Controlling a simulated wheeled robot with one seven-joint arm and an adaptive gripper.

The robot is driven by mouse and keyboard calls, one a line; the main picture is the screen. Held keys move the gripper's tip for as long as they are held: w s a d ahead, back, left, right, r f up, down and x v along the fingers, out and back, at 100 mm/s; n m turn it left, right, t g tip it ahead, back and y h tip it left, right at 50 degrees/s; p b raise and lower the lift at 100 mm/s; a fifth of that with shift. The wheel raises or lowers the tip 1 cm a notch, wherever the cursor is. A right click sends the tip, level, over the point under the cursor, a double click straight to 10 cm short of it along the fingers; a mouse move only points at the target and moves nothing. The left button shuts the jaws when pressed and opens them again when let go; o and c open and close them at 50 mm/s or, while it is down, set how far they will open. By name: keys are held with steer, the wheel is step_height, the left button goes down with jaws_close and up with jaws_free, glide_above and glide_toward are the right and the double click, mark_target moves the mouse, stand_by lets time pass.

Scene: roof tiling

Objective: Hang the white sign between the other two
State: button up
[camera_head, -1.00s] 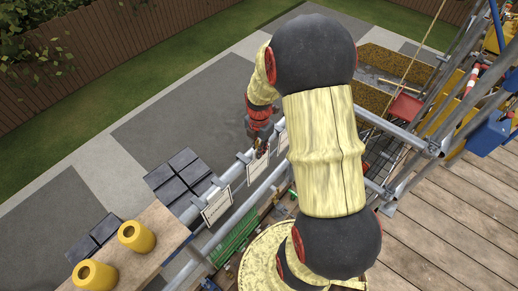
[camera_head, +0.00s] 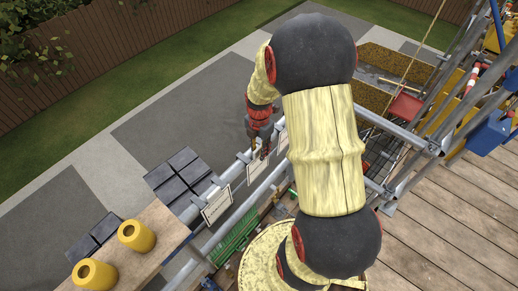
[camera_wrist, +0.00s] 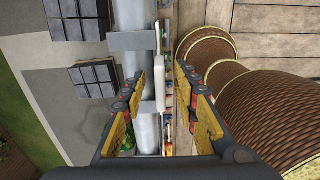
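The white sign (camera_head: 256,168) hangs at the upper rail in the head view, between a second white sign (camera_head: 217,206) at lower left and a third sign (camera_head: 283,138) at upper right. The third is partly hidden by my arm. My gripper (camera_head: 260,153) is just above the middle sign. In the wrist view my gripper (camera_wrist: 163,95) is open, its two yellow and red fingers well apart. The white sign appears edge-on (camera_wrist: 160,80) between them, beside the grey rail, with no finger visibly pressing on it.
The grey rail (camera_wrist: 132,62) runs under my gripper. A wooden plank (camera_head: 150,245) with two yellow cylinders (camera_head: 137,236) lies at lower left. Dark tile stacks (camera_head: 180,172) stand beyond the rail. Scaffold tubes and a wooden deck (camera_head: 440,235) fill the right.

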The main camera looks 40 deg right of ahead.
steer(key=shift+r, duration=0.1)
step_height(320, 180, up, 12)
stand_by(0.5)
steer(key=s+a+m+t+b, duration=0.2)
steer(key=s+a+m+b, duration=0.2)
steer(key=a+m+b, duration=0.2)
steer(key=s+a+f+m+t+b, duration=0.1)
steer(key=s+a+m+b, duration=0.3)
steer(key=a+m+b, duration=0.2)
steer(key=s+a+m+t+b, duration=0.2)
steer(key=s+a+m+b, duration=0.2)
steer(key=a+m+b, duration=0.3)
steer(key=shift+a+f+m+t, duration=0.3)
steer(key=shift+a+f, duration=0.05)
steer(key=shift+a, duration=0.9)
